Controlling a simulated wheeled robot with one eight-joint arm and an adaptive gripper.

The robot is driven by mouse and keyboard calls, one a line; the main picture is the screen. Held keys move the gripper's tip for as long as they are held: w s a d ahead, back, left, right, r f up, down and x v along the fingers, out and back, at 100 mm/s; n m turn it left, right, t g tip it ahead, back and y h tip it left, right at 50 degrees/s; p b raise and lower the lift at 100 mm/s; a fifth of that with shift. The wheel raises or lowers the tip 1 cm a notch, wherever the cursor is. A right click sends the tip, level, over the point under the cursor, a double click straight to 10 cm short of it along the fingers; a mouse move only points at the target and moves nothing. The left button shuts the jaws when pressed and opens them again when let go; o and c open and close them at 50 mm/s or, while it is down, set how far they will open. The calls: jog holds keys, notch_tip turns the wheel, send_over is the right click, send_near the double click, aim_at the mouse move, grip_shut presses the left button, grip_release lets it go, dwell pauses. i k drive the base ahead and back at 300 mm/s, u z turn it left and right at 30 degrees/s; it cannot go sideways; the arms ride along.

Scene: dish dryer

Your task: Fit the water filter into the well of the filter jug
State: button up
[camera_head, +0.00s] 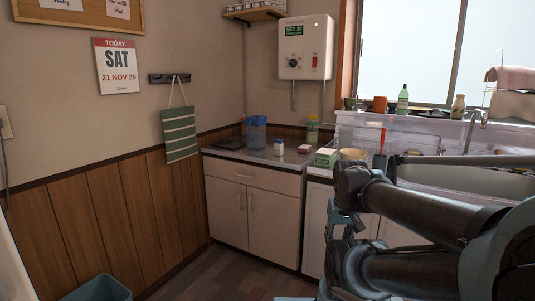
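A translucent blue jug (256,131), which looks like the filter jug, stands upright at the back of the counter near the corner. Its well and inside cannot be made out from here. A small white and blue upright piece (279,147), perhaps the water filter, stands on the counter to the right of the jug and apart from it. My arm fills the lower right, folded in front of the sink units. I cannot make out any gripper fingers, and nothing held shows.
The counter (235,158) has bare room at its front left. A small pink box (305,149), a green and white box (325,157) and a bowl (353,154) stand to the right. A dark flat item lies left of the jug. A bin (97,289) stands at lower left.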

aim_at(256, 127)
jog(key=u, duration=0.35)
jog(key=i, duration=1)
jog(key=z, duration=0.05)
